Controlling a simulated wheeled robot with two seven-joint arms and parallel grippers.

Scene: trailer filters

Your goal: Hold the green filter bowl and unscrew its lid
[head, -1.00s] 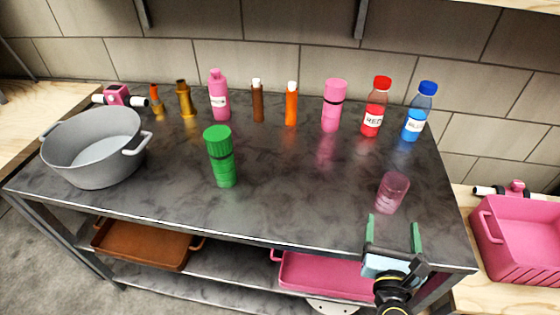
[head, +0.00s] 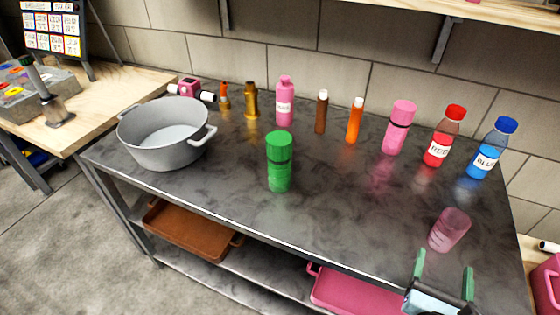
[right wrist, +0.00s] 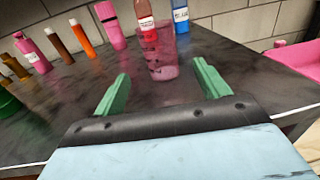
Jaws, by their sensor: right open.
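The green filter bowl (head: 279,175) stands upright on the dark table, with its green ribbed lid (head: 279,142) on top and a dark band between them. In the right wrist view only a part of a green thing (right wrist: 8,103) shows at the left edge. My right gripper (head: 444,270) is open and empty at the table's front right edge, well to the right of the green filter. Its green fingers also show in the right wrist view (right wrist: 160,85), with a pink clear cup beyond them. My left gripper is not in view.
The pink clear cup (head: 449,230) stands just beyond my right gripper. A grey pot (head: 165,150) stands left of the green filter. Several bottles line the back, including a red one (head: 443,138), a blue one (head: 491,150) and a pink filter (head: 398,128). The table's front middle is clear.

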